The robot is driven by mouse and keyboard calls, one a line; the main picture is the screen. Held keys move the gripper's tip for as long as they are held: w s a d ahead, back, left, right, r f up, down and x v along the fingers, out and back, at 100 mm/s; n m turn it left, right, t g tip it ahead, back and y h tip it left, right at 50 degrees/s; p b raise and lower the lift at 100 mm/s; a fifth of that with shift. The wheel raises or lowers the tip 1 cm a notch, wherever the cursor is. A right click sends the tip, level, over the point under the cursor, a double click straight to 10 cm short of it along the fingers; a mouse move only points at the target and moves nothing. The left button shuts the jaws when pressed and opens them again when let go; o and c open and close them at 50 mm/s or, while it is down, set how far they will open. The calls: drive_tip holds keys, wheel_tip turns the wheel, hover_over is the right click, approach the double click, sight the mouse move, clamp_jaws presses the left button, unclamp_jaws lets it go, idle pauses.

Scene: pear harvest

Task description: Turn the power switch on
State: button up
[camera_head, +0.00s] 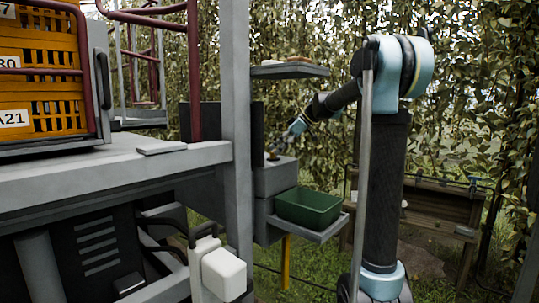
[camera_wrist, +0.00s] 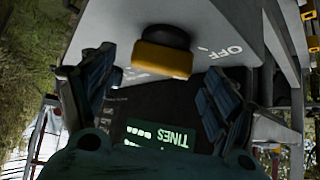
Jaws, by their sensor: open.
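The power switch (camera_wrist: 161,60), a knob with a black part and a yellow part, stands out from a grey panel at the top middle of the wrist view. White OFF lettering (camera_wrist: 221,51) is on the panel to its right; no ON mark is readable. My gripper (camera_wrist: 158,84) is open, its two dark ribbed fingers on either side below the switch, with nothing held. I cannot tell whether they touch it. In the head view my gripper (camera_head: 281,144) is just above the grey switch box (camera_head: 275,180), and the switch is small and partly hidden there.
A green bin (camera_head: 308,208) sits on a shelf below the box. Another grey shelf (camera_head: 290,71) is above, and a grey post (camera_head: 237,130) stands left. Orange crates (camera_head: 40,75) stand far left.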

sight(274, 150)
drive_tip(key=shift+x, duration=1.65)
